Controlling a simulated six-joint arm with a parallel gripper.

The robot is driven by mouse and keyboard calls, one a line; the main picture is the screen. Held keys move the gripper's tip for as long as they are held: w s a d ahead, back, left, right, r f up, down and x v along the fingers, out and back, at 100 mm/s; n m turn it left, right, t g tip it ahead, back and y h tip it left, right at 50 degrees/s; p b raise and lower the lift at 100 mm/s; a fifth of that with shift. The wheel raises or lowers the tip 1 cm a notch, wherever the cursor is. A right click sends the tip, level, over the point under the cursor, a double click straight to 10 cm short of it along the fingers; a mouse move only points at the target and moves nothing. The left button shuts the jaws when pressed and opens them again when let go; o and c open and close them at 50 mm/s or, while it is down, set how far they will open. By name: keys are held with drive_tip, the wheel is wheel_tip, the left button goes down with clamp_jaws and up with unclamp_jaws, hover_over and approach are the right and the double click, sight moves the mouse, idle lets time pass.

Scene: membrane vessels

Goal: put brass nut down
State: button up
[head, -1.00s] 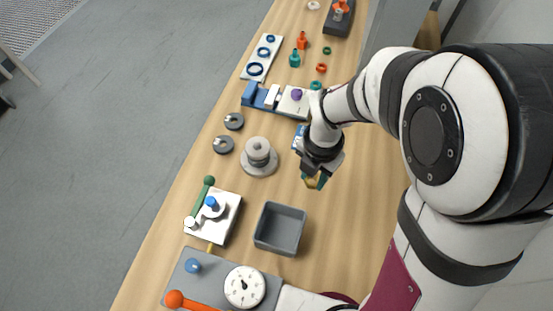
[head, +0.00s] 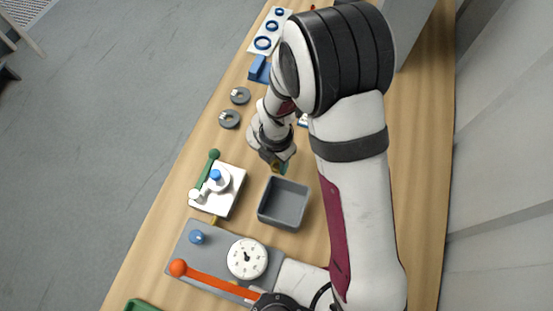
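My gripper (head: 279,168) points down with its green-tipped fingers at the far edge of the grey open bin (head: 284,206) in the head view. A small brass-yellow piece, the brass nut (head: 274,167), shows between the fingertips, and the gripper appears shut on it. Most of the nut is hidden by the fingers. I cannot tell how high it is above the table. The visible inside of the bin looks empty.
A white valve block (head: 228,202) with a green lever stands left of the bin. A grey panel (head: 213,255) with a dial and an orange lever lies in front. Two grey discs (head: 230,119) lie behind. Bare table lies right of the bin, partly behind my arm.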

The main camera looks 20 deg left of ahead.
drive_tip(key=o, duration=0.3)
drive_tip(key=shift+r, duration=0.1)
wheel_tip(320, 180, up, 12)
drive_tip(key=s+d+r+m, duration=0.4)
drive_tip(key=d+r+m, duration=0.45)
drive_tip(key=m, duration=0.65)
drive_tip(key=s+d+m+y, duration=0.1)
drive_tip(key=s+d+m, duration=0.3)
drive_tip(key=m, duration=0.7)
drive_tip(key=s+d+m, duration=0.5)
drive_tip(key=s+m, duration=0.1)
drive_tip(key=m, duration=0.5)
drive_tip(key=shift+s+r+y, duration=0.35)
drive_tip(key=shift+r+y, duration=0.05)
drive_tip(key=shift+r, duration=0.05)
